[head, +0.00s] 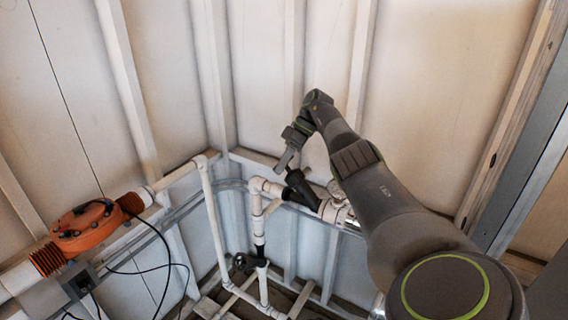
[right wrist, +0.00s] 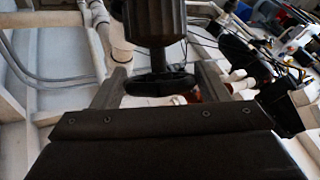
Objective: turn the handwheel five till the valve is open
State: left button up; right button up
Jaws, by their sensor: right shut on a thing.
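Handwheel five is a small black handle (right wrist: 160,84) at the end of a dark cylindrical valve body (right wrist: 157,22) in the right wrist view. My right gripper (right wrist: 161,78) has one finger on each side of the handle and is shut on it. In the head view my right gripper (head: 287,160) reaches down to the black valve (head: 301,188), which sits tilted on white piping. The handwheel itself is mostly hidden there by the gripper. How far the valve is turned cannot be told. My left gripper is not in view.
White pipes (head: 212,215) run down the corner left of the valve. An orange unit (head: 85,228) with black cables sits on a thick white pipe at the left. Panelled walls (head: 265,75) close in behind. Cables and dark fittings (right wrist: 285,85) crowd the right wrist view's right side.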

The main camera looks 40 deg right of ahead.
jog(key=shift+r, duration=0.1)
jog(key=o, duration=0.9)
